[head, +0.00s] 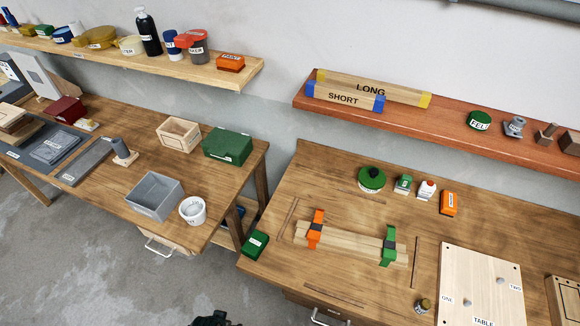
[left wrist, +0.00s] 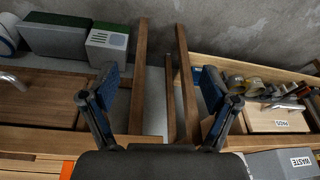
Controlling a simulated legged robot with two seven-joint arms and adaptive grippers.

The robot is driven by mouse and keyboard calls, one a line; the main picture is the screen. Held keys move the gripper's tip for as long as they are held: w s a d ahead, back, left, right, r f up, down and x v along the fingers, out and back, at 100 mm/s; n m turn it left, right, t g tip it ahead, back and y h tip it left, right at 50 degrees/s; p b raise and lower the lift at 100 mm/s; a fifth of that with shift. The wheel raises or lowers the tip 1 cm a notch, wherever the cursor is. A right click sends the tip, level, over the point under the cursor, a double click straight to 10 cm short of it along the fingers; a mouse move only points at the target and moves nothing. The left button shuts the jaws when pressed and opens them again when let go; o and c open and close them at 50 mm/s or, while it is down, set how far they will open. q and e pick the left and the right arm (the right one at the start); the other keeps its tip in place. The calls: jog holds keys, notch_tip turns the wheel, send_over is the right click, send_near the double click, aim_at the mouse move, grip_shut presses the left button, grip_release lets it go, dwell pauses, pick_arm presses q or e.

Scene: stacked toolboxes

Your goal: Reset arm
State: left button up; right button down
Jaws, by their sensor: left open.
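My left gripper (left wrist: 161,85) fills the middle of the left wrist view. Its two dark fingers with blue pads stand well apart, with nothing between the pads. Behind them are wooden posts (left wrist: 188,95) and the grey wall; I see no contact. In the head view only a small dark piece, apparently of my own arm, shows at the bottom edge, below the gap between the benches. My right gripper is in neither view.
The left bench (head: 225,188) holds a grey bin (head: 155,196), a white bucket (head: 192,209) and a green box (head: 228,147). The right bench (head: 350,275) holds clamped wooden strips (head: 350,242) and a board (head: 480,280). A dark green box (head: 255,244) sits at its left edge.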

pick_arm(q)
jog(key=s+d+f+g+b, duration=0.1)
jog(key=s+f, duration=0.2)
jog(key=f, duration=1)
jog(key=s+f, duration=0.3)
jog(key=f, duration=1)
jog(key=s+a+f+g, duration=0.1)
jog(key=s+a+f, duration=0.2)
jog(key=s+f, duration=0.8)
jog(key=shift+s+f+b, duration=0.2)
jog(key=shift+s+b, duration=0.1)
jog(key=shift+s, duration=1.45)
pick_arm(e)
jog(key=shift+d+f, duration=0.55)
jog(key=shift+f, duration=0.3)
